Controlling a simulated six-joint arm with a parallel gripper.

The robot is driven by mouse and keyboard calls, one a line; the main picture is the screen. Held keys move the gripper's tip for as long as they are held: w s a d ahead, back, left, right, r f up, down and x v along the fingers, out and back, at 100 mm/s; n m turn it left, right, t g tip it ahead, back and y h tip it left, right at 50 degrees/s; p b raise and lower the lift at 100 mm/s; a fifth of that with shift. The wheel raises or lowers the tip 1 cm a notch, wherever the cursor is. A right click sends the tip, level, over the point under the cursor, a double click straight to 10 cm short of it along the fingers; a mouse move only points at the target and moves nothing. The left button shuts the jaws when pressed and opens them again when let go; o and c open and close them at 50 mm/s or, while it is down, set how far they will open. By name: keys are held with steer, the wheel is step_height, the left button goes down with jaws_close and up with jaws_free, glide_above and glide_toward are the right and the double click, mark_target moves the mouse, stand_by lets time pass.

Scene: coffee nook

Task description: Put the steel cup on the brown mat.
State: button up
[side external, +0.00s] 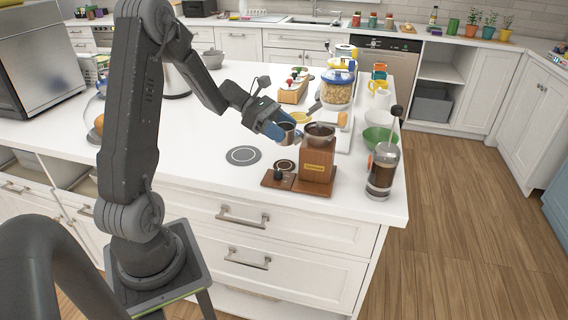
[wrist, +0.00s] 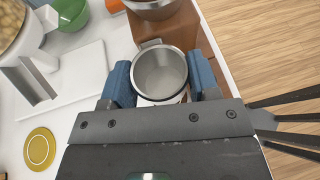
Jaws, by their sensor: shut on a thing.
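The steel cup (side external: 289,134) is held upright in my gripper (side external: 277,129), above the counter and just left of the wooden grinder. In the wrist view the cup (wrist: 160,77) sits between the two blue fingers of my gripper (wrist: 161,84), its open top facing the camera and looking empty. I cannot make out the mat in the wrist view.
The wooden grinder (side external: 317,160) with a metal bowl stands close right of the cup. A grey ringed mat (side external: 243,155) lies to the left, with clear counter around it. A French press (side external: 382,170) stands at the right edge. A yellow mat (wrist: 39,149) lies behind.

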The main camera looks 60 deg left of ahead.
mark_target(283, 165)
steer(key=shift+f, duration=3.8)
steer(key=o, duration=1)
